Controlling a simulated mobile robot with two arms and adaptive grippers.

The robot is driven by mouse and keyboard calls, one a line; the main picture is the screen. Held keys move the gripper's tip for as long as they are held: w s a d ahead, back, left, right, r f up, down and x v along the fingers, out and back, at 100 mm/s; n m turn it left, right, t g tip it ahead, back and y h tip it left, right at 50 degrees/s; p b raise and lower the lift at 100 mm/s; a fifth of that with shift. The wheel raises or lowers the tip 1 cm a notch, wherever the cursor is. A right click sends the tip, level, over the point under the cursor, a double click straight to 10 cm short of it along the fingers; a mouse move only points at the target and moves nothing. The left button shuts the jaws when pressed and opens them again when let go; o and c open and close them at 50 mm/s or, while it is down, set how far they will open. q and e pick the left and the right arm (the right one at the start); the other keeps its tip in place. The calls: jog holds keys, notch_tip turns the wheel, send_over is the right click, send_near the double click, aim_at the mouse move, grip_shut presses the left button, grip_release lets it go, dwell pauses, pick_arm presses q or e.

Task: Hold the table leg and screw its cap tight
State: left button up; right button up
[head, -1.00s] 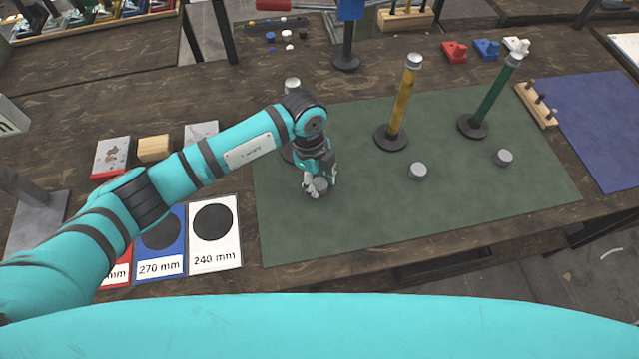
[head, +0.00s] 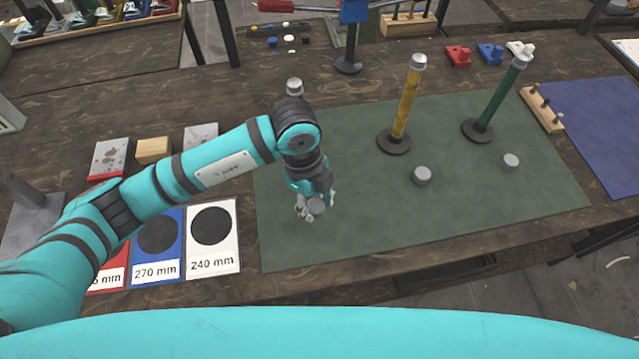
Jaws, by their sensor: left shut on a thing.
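My left gripper (head: 316,207) is over the left part of the green mat (head: 360,235), shut on a grey round cap (head: 317,204). Whether the cap is clear of the mat is hard to tell. A yellow table leg (head: 405,105) stands upright on a dark round base, and a green leg (head: 499,98) stands to its right. Two more grey caps lie on the mat, one before the yellow leg (head: 422,176) and one before the green leg (head: 511,162). My right gripper is out of view.
Cards marked 270 mm (head: 157,245) and 240 mm (head: 213,238) lie left of the mat. A wooden peg block (head: 541,109) and a blue mat (head: 600,120) are at the right. Red (head: 458,56) and blue (head: 490,54) parts stand behind. The mat's front middle is clear.

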pick_arm(q)
jog(key=s, duration=0.3)
jog(key=s+a+b, duration=0.1)
jog(key=s, duration=0.5)
jog(key=shift+s+a+r, duration=0.1)
jog(key=shift+a+r, duration=0.15)
jog(key=shift+r, duration=0.15)
